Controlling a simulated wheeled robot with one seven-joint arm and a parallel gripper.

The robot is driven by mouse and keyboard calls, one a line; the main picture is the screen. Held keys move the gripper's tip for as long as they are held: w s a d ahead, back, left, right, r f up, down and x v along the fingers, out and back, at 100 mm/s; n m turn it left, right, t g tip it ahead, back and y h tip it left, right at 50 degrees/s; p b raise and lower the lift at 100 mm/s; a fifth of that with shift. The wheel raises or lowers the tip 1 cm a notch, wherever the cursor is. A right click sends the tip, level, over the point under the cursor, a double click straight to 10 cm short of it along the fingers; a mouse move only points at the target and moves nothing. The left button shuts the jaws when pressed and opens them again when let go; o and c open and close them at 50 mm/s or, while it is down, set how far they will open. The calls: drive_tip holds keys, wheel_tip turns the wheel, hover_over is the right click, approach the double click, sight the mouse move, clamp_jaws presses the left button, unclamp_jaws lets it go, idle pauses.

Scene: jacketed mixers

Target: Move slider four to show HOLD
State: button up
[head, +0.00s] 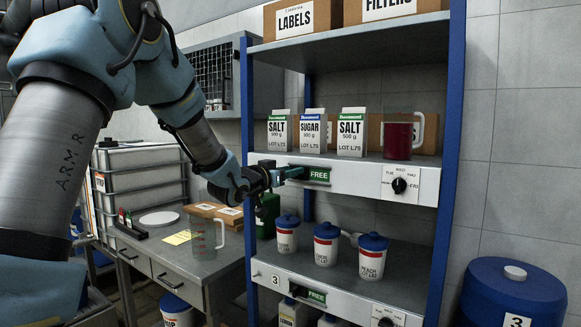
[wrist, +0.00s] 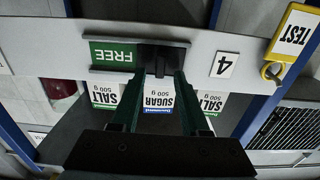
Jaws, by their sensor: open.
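Slider four is on the front rail of the shelf's middle board. Its green window (head: 318,175) reads FREE, and this window also shows upside down in the wrist view (wrist: 113,54). The slider's dark knob (wrist: 161,56) sits beside the window, on the side of the plate marked 4 (wrist: 224,64). My gripper (head: 285,173) is at the rail, just left of the window in the head view. In the wrist view my gripper (wrist: 158,76) is open, its two fingers reaching to either side of the knob. Whether they touch it I cannot tell.
A yellow-ringed TEST tag (wrist: 292,34) hangs near the plate. A day dial (head: 399,185) is to the right on the same rail. Salt and sugar cartons (head: 312,131) stand above. A lower slider (head: 316,297) on rail 3 also reads FREE. Lidded jars (head: 326,245) stand below.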

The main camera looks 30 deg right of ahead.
drive_tip(key=shift+w+d, duration=0.1)
drive_tip(key=shift+d, duration=0.15)
clamp_jaws()
idle(1.4)
